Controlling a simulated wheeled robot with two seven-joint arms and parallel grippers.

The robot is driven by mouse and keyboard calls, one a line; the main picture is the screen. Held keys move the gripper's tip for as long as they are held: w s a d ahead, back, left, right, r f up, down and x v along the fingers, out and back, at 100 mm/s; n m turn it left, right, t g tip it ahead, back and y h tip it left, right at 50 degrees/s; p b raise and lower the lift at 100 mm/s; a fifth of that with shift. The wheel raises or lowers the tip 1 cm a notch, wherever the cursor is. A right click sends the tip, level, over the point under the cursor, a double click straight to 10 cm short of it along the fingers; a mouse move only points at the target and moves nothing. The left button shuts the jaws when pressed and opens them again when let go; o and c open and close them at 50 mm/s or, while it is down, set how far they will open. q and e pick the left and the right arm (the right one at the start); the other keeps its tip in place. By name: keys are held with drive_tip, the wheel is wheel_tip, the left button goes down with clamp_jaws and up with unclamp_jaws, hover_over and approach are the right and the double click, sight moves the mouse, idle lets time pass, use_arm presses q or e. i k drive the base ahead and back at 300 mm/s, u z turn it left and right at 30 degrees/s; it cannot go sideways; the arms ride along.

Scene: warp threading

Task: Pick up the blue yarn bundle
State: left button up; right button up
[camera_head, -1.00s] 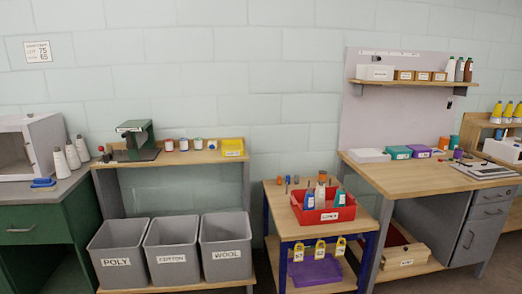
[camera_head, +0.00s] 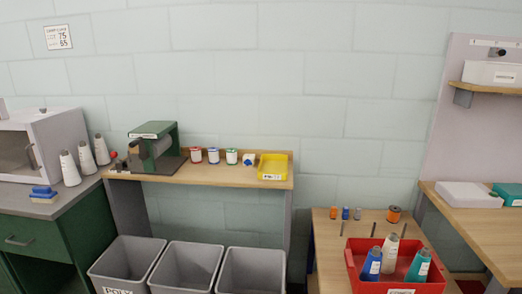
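I cannot tell for certain which blue thing is the yarn bundle. A small blue and white item (camera_head: 248,160) sits on the wooden bench, left of the yellow tray. A blue-banded spool (camera_head: 213,156) stands left of it, between a red one (camera_head: 196,156) and a green one (camera_head: 231,157). A blue block-like thing (camera_head: 43,192) lies on the grey counter at the left. A blue cone or bottle (camera_head: 372,264) stands in the red bin (camera_head: 357,284). Neither of my grippers is in view.
The bench (camera_head: 165,176) also holds a dark green machine (camera_head: 155,146) and a yellow tray (camera_head: 273,167). Grey bins (camera_head: 185,268) stand beneath. White cones (camera_head: 69,169) stand on the left counter. Small spools (camera_head: 394,214) stand behind the red bin.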

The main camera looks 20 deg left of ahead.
sight(249, 159)
drive_tip(key=u, duration=0.8)
drive_tip(key=i, duration=1.35)
drive_tip(key=u, duration=1)
